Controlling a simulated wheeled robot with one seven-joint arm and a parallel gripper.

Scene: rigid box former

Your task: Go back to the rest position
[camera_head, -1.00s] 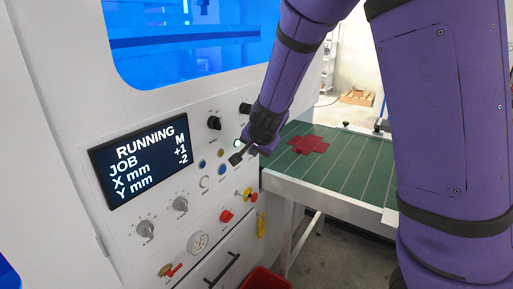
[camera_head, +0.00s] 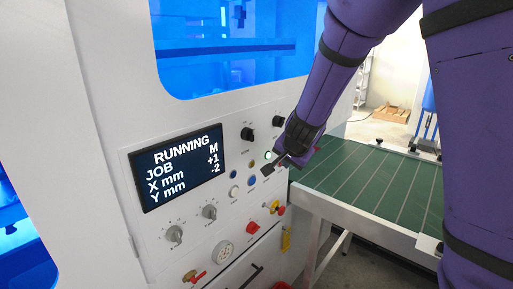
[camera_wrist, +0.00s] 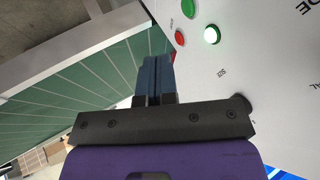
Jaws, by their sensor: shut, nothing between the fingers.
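My gripper (camera_head: 277,164) is at the end of my purple arm, close in front of the right part of the machine's control panel (camera_head: 232,190). It also shows in the wrist view (camera_wrist: 157,72), its fingers together and empty. In that view a lit green-white button (camera_wrist: 211,34), a red button (camera_wrist: 180,38) and a green button (camera_wrist: 188,8) are on the panel beyond the fingertips. I cannot tell whether the fingers touch the panel. The display (camera_head: 178,166) reads RUNNING, JOB M, X mm +1, Y mm -2.
A green conveyor table (camera_head: 365,185) with a white frame lies right of the panel. Knobs (camera_head: 209,212), a gauge (camera_head: 223,251) and a red-handled valve (camera_head: 194,277) stick out of the panel. A blue window (camera_head: 235,45) is above. A wooden pallet (camera_head: 391,113) lies on the floor behind.

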